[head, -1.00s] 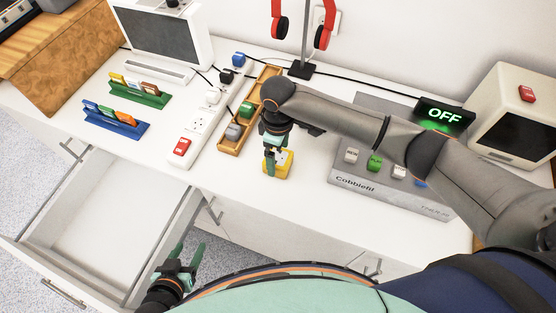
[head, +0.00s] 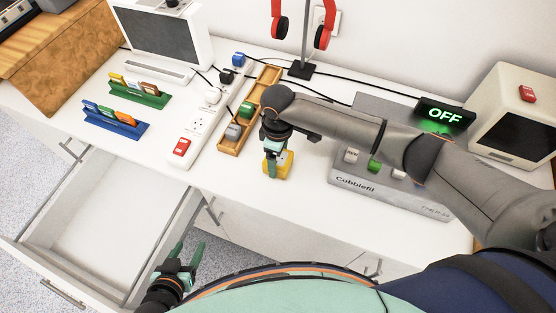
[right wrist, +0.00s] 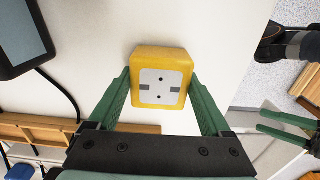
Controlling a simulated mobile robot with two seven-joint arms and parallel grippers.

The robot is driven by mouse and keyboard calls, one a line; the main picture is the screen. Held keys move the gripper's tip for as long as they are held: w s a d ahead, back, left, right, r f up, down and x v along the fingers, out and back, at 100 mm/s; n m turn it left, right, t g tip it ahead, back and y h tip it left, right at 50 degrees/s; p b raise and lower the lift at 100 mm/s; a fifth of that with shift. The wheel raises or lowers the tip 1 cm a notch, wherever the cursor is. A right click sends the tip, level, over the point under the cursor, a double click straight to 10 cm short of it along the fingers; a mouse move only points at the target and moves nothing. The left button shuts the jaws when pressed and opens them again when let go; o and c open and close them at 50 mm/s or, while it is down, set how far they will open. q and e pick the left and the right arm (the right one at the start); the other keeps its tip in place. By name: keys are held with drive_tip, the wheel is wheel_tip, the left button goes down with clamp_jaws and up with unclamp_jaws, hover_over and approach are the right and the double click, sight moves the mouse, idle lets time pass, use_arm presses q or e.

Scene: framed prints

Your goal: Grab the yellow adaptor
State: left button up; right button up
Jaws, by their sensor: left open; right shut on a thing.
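The yellow adaptor (head: 284,166) is a small cube on the white desk. In the right wrist view the yellow adaptor (right wrist: 160,52) shows a light grey face with two dark holes. My right gripper (head: 270,172) reaches down onto it, one finger on each side; in the right wrist view the right gripper (right wrist: 161,84) is shut on it. Whether the adaptor touches the desk I cannot tell. My left gripper (head: 184,262) is open and empty at the bottom, near the open drawer.
A wooden tray (head: 262,92) with adaptors and a white power strip (head: 190,142) lie to the left. The open drawer (head: 95,210) is empty.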

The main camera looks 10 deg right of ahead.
drive_tip(key=c, duration=0.4)
drive_tip(key=shift+r, duration=0.1)
drive_tip(key=shift+c, duration=0.4)
drive_tip(key=shift+r, duration=0.15)
